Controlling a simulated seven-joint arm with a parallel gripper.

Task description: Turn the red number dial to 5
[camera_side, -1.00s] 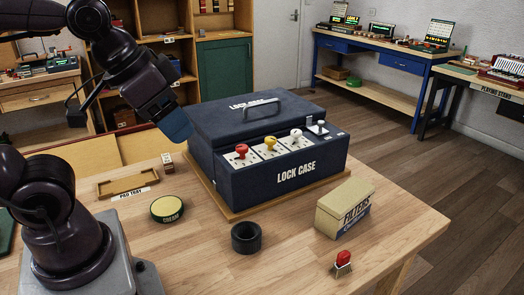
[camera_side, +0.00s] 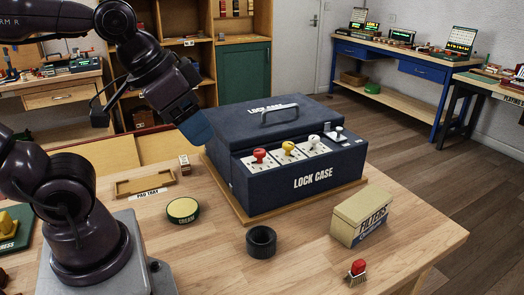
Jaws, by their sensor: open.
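The dark blue lock case (camera_side: 314,198) stands on a wooden base board on the table. On its front panel are a red number dial (camera_side: 259,156), a yellow dial (camera_side: 289,147) and a white dial (camera_side: 313,141), each on a white plate. The numbers are too small to read. My gripper (camera_side: 198,135) hangs at the case's left back side, left of and above the red dial and apart from it. It holds nothing that I can see; its fingers are seen edge-on as a bluish block.
A black ring cup (camera_side: 261,242), a filters box (camera_side: 360,218) and a red-handled brush (camera_side: 357,271) stand in front of the case. A round green-yellow tin (camera_side: 183,210) and a wooden peg tray (camera_side: 144,184) lie to its left. The table between them is clear.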

